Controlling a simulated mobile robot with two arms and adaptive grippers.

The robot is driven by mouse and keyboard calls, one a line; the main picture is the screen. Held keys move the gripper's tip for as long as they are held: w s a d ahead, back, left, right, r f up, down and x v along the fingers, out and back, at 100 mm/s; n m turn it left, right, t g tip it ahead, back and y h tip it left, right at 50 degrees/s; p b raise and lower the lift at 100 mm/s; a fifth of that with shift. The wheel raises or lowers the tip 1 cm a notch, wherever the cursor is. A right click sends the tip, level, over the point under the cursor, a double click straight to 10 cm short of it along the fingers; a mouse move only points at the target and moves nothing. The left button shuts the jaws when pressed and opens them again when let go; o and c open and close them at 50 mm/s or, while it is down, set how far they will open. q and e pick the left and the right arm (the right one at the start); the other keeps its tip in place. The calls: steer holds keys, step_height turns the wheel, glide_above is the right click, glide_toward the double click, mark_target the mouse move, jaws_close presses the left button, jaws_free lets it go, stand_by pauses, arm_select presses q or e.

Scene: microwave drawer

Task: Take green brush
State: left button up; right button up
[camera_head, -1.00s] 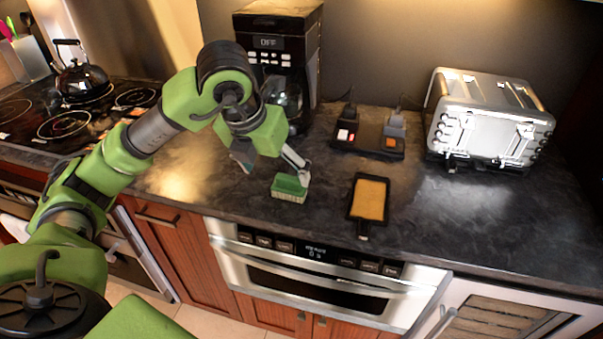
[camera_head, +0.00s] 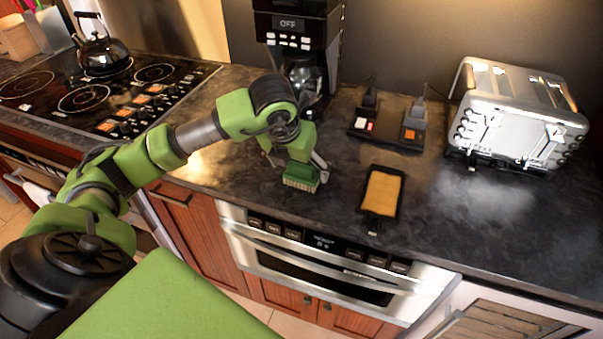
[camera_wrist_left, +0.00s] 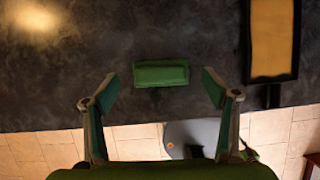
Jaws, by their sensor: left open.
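The green brush (camera_head: 302,178) lies on the dark counter near its front edge, green on top with pale bristles below. In the left wrist view the green brush (camera_wrist_left: 161,73) sits just beyond and between the fingertips. My left gripper (camera_head: 296,163) is over the brush, with a finger on either side. In the left wrist view the left gripper (camera_wrist_left: 158,84) is open and empty, its fingers spread wider than the brush. Part of the brush is hidden behind the gripper in the head view. My right gripper is not in view.
A black-framed tan board (camera_head: 382,192) lies right of the brush. A silver toaster (camera_head: 517,118) stands farther right, a coffee maker (camera_head: 292,30) behind. A power strip (camera_head: 387,134) lies at the back. The microwave drawer (camera_head: 320,270) is below the counter edge.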

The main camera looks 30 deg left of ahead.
mark_target(300, 168)
arm_select(q)
steer(key=x, duration=0.2)
steer(key=shift+f+p, duration=0.3)
steer(key=shift+p, duration=0.05)
steer(key=shift+w+f, duration=0.2)
steer(key=shift+f, duration=0.25)
steer(key=c, duration=1.2)
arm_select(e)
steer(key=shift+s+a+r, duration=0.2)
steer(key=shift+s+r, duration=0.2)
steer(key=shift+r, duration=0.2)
arm_select(q)
steer(key=shift+r, duration=0.15)
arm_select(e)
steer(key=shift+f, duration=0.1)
